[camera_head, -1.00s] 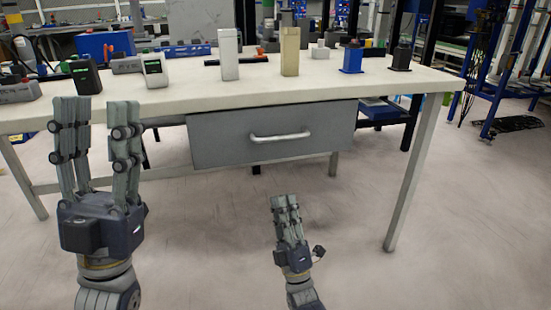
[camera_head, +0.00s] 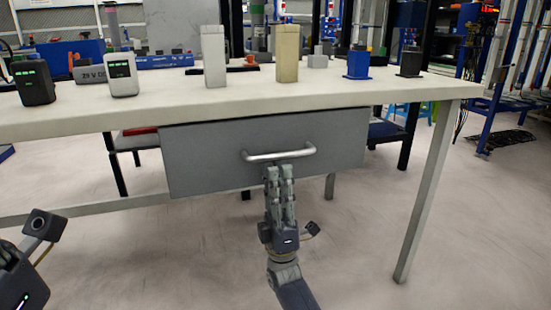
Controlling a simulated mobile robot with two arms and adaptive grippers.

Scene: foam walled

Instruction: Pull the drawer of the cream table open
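The cream table (camera_head: 150,112) stands ahead with a grey drawer (camera_head: 215,165) under its front edge. The drawer front looks closed, flush below the tabletop. A pale bar handle (camera_head: 280,154) runs across the drawer front. My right gripper (camera_head: 279,171) points up at the handle, its fingertips just below or at the bar. Its fingers look close together from this angle, and I cannot tell whether they touch the handle or how wide they are spread. Part of my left gripper (camera_head: 22,262) shows at the lower left edge; its fingers are not visible.
On the tabletop stand a white block (camera_head: 214,60), a beige block (camera_head: 287,55), a blue device (camera_head: 357,63), a black device (camera_head: 410,62) and other small devices at the left. A table leg (camera_head: 428,195) stands at right. The floor in front is clear.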

